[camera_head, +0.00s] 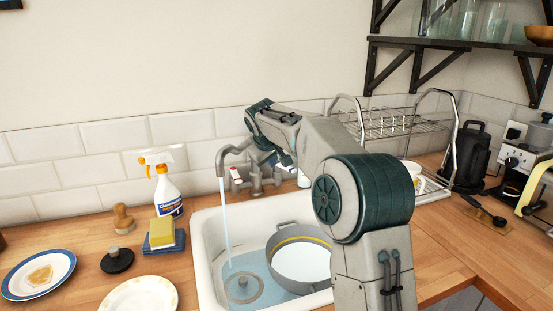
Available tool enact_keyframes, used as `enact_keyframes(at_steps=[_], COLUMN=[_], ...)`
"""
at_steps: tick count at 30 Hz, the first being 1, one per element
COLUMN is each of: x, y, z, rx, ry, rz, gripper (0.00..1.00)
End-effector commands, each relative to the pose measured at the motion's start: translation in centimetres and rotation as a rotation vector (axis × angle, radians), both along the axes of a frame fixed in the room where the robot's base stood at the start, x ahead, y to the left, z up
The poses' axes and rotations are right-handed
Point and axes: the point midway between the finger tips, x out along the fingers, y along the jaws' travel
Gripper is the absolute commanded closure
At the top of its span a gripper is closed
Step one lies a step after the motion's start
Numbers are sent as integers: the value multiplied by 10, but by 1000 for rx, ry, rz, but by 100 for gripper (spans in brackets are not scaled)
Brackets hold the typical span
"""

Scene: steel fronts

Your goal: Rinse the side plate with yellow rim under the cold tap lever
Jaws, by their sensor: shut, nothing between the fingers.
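A white round surface with a yellow arc along its far edge, which looks like the side plate with yellow rim (302,262), lies inside a grey two-handled pot (281,277) in the sink. Water runs from the tap spout (228,150) into the sink, left of the pot and not onto the plate. The tap body (256,184) stands behind the sink; a red mark shows at its left lever (236,177). The cold lever cannot be picked out clearly. My gripper (283,160) is shut and empty beside the tap, partly hidden by my arm.
Left of the white sink (209,270) are a cream plate (140,296), a blue-rimmed plate (62,262) with food, a sponge (161,232), a black stopper (117,261), a brush (123,218) and a spray bottle (167,192). A dish rack (400,124) and mug (413,172) stand right.

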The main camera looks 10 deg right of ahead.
Motion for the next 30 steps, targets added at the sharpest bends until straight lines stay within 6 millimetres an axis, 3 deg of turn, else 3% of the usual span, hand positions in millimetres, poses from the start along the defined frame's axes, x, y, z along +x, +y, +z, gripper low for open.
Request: enact_keyframes(at_steps=[11, 18, 30], x=[46, 63, 66], y=[-16, -44, -48], z=[-64, -59, -60], rx=[1, 3, 2], ry=[3, 0, 1], rz=[-4, -7, -4], gripper=[100, 100, 100])
